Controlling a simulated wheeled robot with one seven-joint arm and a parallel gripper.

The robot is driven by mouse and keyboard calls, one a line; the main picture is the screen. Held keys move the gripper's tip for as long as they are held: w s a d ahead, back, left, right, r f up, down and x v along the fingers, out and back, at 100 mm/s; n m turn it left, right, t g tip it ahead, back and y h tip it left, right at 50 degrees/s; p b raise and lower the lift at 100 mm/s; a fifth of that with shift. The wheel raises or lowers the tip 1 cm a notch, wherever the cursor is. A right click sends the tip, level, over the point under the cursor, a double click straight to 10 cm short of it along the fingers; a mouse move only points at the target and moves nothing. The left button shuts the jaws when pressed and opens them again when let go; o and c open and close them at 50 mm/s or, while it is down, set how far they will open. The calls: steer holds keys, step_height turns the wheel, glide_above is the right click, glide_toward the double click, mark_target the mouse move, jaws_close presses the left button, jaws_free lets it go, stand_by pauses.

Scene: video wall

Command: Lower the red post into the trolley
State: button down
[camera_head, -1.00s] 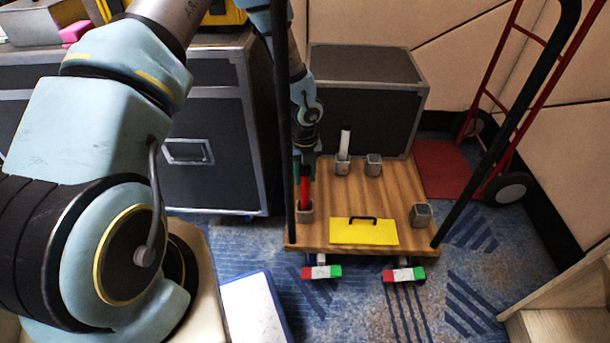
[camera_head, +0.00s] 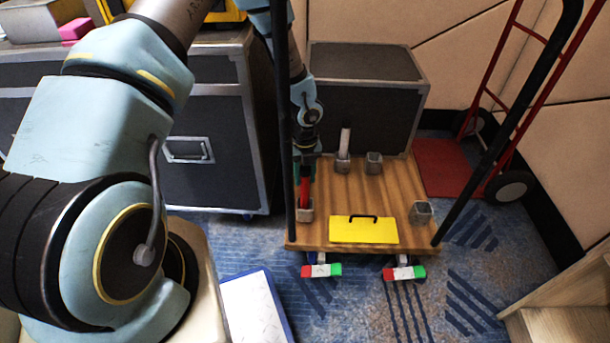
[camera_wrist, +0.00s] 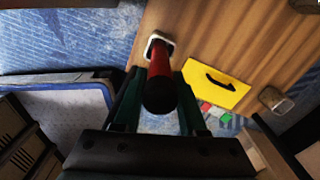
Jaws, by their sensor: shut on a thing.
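The red post (camera_head: 304,188) stands upright at the near left corner of the wooden trolley deck (camera_head: 365,205). Its lower end meets the mouth of a grey square socket (camera_head: 305,214). How deep it sits inside cannot be told. My gripper (camera_head: 304,172) is shut on the post's upper part. In the wrist view the green fingers flank the red post (camera_wrist: 159,66), whose dark top faces the camera. Its far end reaches the pale-rimmed socket (camera_wrist: 160,38).
A pale post (camera_head: 345,142) stands in another socket. Two more sockets, at the back (camera_head: 374,163) and right (camera_head: 421,212), look empty. A yellow plate with a black handle (camera_head: 364,230) lies on the deck. Dark upright poles (camera_head: 284,120) rise beside the deck's left and right edges.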

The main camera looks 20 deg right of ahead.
jaws_free()
stand_by(0.7)
step_height(320, 180, up, 8)
steer(key=p, duration=0.7)
steer(key=shift+p, duration=0.35)
